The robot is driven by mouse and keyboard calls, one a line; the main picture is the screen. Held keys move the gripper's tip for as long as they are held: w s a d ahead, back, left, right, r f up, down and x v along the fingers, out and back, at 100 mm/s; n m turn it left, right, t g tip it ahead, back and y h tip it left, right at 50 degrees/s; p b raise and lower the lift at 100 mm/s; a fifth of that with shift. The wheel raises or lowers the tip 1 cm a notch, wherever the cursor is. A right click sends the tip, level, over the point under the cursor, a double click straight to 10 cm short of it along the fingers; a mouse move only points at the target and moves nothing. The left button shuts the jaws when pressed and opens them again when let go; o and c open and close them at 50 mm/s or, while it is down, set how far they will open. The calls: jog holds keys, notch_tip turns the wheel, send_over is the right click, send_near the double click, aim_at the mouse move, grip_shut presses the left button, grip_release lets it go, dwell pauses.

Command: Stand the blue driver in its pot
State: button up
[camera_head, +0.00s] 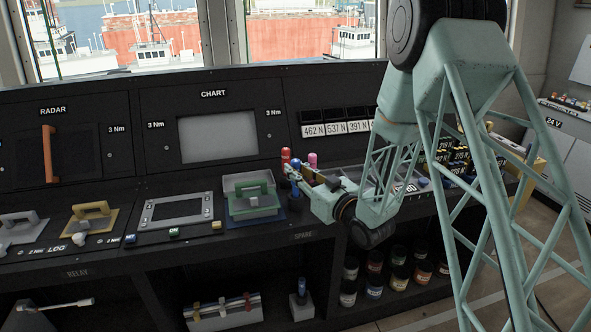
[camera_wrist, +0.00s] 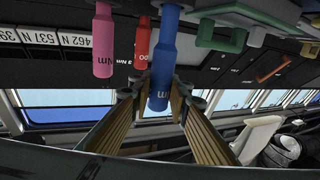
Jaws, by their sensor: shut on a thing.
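In the head view the blue driver (camera_head: 295,164) shows only as a small blue patch at the fingers. A dark pot-like shape (camera_head: 295,201) is below the gripper; I cannot tell whether the driver's lower end is in it.
A red driver (camera_head: 286,155) and a pink driver (camera_head: 312,159) stand close beside the gripper; the wrist view shows the pink one near the left finger. A green-handled block (camera_head: 252,196) lies left. Dark boxes (camera_head: 452,160) stand right. Jars (camera_head: 375,280) fill the shelf below.

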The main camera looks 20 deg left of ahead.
jog(key=shift+f, duration=1.15)
dwell(0.6)
jog(key=o, duration=1)
jog(key=shift+o, duration=0.2)
jog(key=shift+s+d, duration=0.1)
jog(key=shift+d, duration=0.05)
jog(key=v, duration=1.1)
jog(key=shift+s+d, duration=0.2)
jog(key=shift+d, duration=0.1)
jog(key=shift+w, duration=0.1)
